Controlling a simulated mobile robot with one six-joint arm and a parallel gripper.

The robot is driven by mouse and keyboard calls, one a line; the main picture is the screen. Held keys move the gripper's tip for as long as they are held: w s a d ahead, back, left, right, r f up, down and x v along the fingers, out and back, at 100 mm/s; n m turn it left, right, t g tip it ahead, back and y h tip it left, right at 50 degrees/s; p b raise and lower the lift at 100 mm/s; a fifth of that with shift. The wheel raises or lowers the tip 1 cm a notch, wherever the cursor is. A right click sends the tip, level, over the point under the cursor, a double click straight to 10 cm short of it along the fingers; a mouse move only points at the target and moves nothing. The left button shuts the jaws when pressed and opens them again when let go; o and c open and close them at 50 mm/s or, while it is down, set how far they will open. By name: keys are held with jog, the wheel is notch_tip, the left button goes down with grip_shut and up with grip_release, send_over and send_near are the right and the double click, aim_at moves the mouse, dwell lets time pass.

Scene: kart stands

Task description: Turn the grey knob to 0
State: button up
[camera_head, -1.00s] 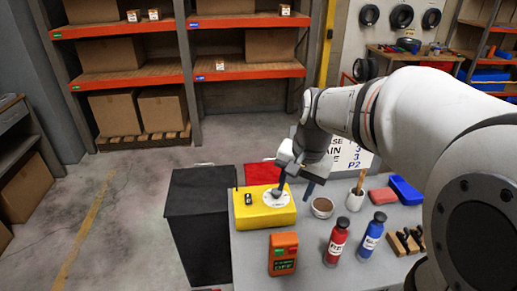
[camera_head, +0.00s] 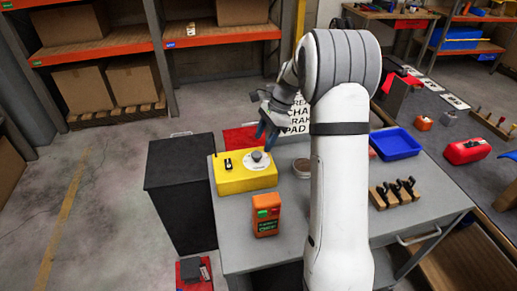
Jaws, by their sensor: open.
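The yellow box (camera_head: 232,178) stands at the back left of the grey table. On its top is a white dial plate (camera_head: 258,163) with the grey knob (camera_head: 257,156) in its middle, and a small black switch sits to the left. My gripper (camera_head: 266,137) is open, with its dark blue fingers just above and slightly right of the knob. The fingers look apart from the knob, with nothing between them. The dial's marks are too small to read.
An orange box (camera_head: 266,213) with a display stands in front of the yellow box. A blue tray (camera_head: 396,144) and a wooden rack (camera_head: 395,193) lie further right. A black bin (camera_head: 180,185) stands left of the table.

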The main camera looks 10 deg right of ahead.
aim_at(257, 153)
jog(key=x, duration=0.5)
jog(key=c, duration=1)
jog(key=shift+o, duration=0.2)
jog(key=shift+r, duration=0.1)
